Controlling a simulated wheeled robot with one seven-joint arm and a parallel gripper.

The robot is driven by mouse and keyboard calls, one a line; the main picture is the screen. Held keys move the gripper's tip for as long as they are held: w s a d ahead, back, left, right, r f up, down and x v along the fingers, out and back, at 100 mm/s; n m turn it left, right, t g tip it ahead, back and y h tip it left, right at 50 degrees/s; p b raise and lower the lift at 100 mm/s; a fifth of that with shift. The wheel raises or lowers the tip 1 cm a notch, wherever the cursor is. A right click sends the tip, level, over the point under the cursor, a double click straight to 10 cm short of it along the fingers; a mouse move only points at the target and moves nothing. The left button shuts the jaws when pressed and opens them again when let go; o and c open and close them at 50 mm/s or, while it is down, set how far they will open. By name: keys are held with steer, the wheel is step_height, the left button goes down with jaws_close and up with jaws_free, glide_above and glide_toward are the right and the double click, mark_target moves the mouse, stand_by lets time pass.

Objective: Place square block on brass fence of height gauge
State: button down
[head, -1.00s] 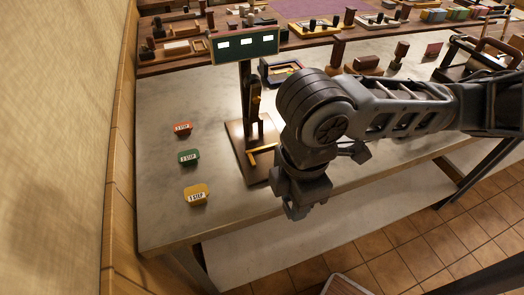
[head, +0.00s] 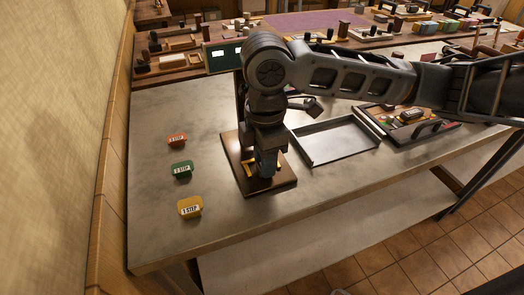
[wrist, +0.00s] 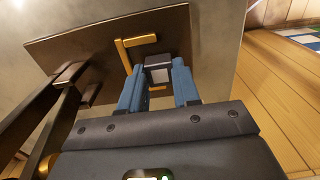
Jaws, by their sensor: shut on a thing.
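My gripper (wrist: 160,88) is shut on the square block (wrist: 158,72), a small dark block with a pale lower face held between the blue fingers. In the head view my gripper (head: 266,172) hangs low over the height gauge's brown base (head: 284,182), with its arm hiding most of the gauge's post. The brass fence (wrist: 124,50) is an L-shaped bar on that base, just beyond the block in the wrist view. It also shows partly in the head view (head: 249,168). I cannot tell whether the block touches the base or fence.
The front of the worktop is clear.

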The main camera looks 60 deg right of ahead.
steer(key=shift+w+d+p, duration=0.3)
steer(key=shift+w+d, duration=0.2)
steer(key=shift+w, duration=0.2)
steer(key=shift+f, duration=0.1)
steer(key=shift+f, duration=0.2)
steer(key=c, duration=0.8)
jaws_free()
step_height(320, 180, up, 12)
steer(key=shift+r, duration=0.2)
